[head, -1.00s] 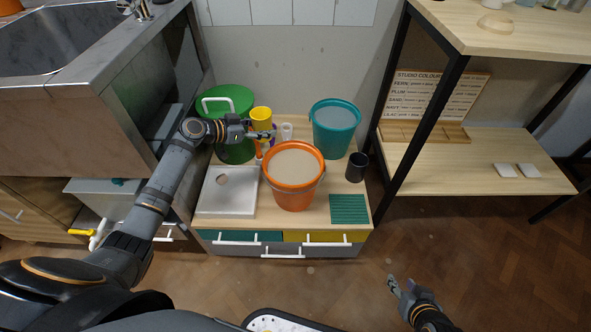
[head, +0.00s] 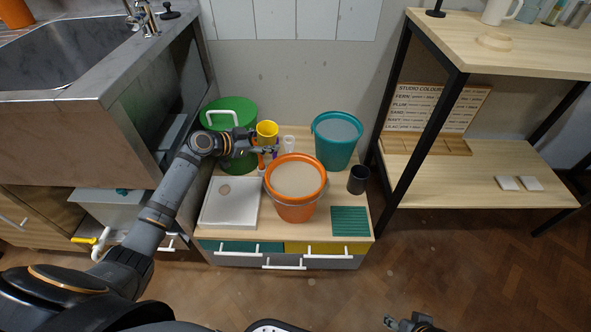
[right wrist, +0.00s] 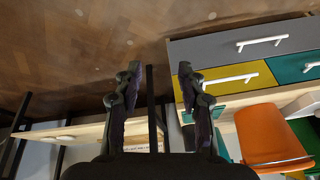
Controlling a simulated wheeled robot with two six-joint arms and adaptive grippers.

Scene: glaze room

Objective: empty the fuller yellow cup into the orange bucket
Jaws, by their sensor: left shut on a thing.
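A yellow cup (head: 267,129) stands upright behind and above my left gripper's fingers at the back of the low cabinet top. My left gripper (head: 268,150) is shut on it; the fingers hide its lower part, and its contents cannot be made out. I see no second yellow cup clearly. The orange bucket (head: 296,202) stands in front and to the right of the gripper, with pale contents near its rim. It also shows in the right wrist view (right wrist: 268,135). My right gripper (right wrist: 158,78) is open and empty, away from the cabinet.
A teal bucket (head: 335,148), a dark cup (head: 358,180), a white tray (head: 216,216) and a green ribbed mat (head: 350,221) surround the orange bucket. A small white cup (head: 289,143) stands near the gripper.

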